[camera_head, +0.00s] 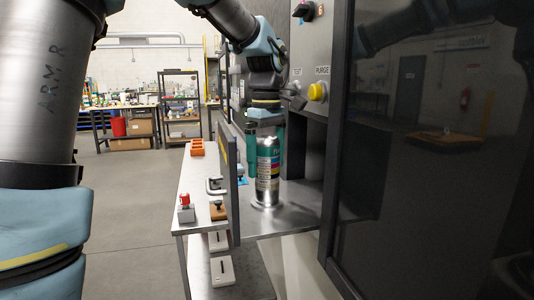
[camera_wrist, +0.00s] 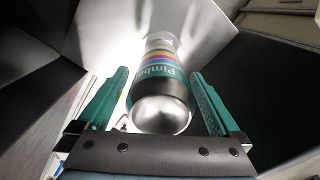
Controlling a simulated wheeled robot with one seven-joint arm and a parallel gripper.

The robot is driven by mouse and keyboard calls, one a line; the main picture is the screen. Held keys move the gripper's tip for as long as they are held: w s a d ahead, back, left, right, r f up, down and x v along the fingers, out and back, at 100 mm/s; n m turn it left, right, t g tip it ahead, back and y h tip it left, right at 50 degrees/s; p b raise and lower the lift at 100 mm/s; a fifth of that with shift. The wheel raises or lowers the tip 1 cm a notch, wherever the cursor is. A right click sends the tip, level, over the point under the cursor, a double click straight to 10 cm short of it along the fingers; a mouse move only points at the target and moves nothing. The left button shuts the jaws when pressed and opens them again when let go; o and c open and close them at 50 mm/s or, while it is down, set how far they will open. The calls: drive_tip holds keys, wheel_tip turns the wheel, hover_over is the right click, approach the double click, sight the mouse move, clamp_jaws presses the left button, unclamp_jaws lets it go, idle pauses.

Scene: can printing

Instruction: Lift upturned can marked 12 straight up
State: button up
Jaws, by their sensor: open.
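The can (camera_head: 268,172) stands on a round metal base inside the machine's bay in the head view. It is silver with a printed band in teal, yellow, red and blue. In the wrist view the can (camera_wrist: 160,92) shows its domed silver end towards me and upside-down lettering. I cannot read a 12 on it. My gripper (camera_head: 266,142) is above and around the can's upper part. In the wrist view the green fingers of my gripper (camera_wrist: 160,100) stand on either side of the can, with a visible gap at each side. The gripper is open.
A dark upright panel (camera_head: 231,185) stands just left of the can. The machine's dark door (camera_head: 430,150) fills the right. A narrow bench (camera_head: 196,165) at left carries an orange block (camera_head: 197,147), a red-topped item (camera_head: 185,205) and clamps. A yellow purge button (camera_head: 317,92) is above right.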

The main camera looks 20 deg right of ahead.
sight(267, 137)
drive_tip(key=shift+f, duration=0.85)
drive_tip(key=shift+c, duration=0.2)
drive_tip(key=c, duration=1.3)
wheel_tip(267, 137, up, 9)
drive_tip(key=shift+r+b, duration=0.2)
drive_tip(key=shift+b, duration=0.8)
drive_tip(key=shift+c, duration=0.2)
drive_tip(key=shift+r, duration=0.4)
drive_tip(key=shift+p, duration=0.3)
drive_tip(key=shift+f, duration=0.1)
